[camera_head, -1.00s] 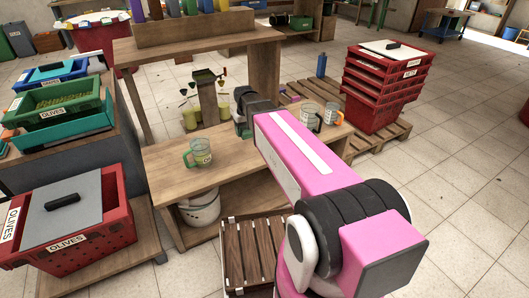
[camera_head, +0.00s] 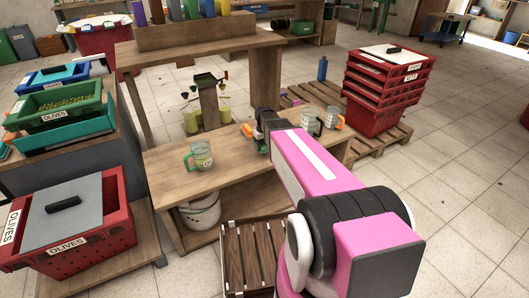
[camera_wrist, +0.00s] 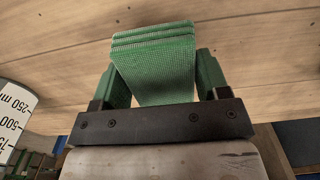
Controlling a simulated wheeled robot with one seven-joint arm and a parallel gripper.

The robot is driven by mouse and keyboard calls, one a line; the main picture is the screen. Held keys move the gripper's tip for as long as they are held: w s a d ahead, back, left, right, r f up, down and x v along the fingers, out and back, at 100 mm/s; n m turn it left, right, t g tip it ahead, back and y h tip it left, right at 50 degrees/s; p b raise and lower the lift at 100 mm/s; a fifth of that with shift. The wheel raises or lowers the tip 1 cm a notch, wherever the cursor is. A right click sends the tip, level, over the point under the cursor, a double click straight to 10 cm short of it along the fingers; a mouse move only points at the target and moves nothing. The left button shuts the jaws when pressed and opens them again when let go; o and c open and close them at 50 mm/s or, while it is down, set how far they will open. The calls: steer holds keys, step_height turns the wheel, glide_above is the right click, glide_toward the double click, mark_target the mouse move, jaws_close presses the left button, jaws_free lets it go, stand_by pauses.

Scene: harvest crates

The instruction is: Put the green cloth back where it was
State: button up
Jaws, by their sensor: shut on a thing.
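The green cloth (camera_wrist: 155,62) is a folded, layered textured piece in the wrist view. It sits between the two fingers of my gripper (camera_wrist: 155,85), which is shut on it, against a wooden surface. In the camera_head view my gripper (camera_head: 262,147) is over the right half of the wooden bench (camera_head: 170,180). My own wrist and arm hide most of the cloth there. I cannot tell whether the cloth touches the bench.
A green-handled jug (camera_head: 201,156) stands left of my gripper. Two more jugs (camera_head: 311,121) (camera_head: 334,118) stand to the right. A small orange item (camera_head: 247,130) lies just left of my gripper. Wooden crate (camera_head: 252,255) is below the bench front; red stacked crates (camera_head: 375,105) stand at right.

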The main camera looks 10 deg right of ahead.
mark_target(264, 155)
steer(key=shift+d+f, duration=0.25)
steer(key=shift+f, duration=1.85)
steer(key=shift+f, duration=0.15)
steer(key=o, duration=0.8)
step_height(264, 155, up, 12)
steer(key=s+m, duration=0.1)
steer(key=s, duration=0.6)
steer(key=s+f+m, duration=0.1)
steer(key=s, duration=0.6)
steer(key=s+f+m, duration=0.1)
steer(key=s, duration=0.6)
steer(key=shift+a+f+m, duration=0.1)
steer(key=shift+m, duration=0.2)
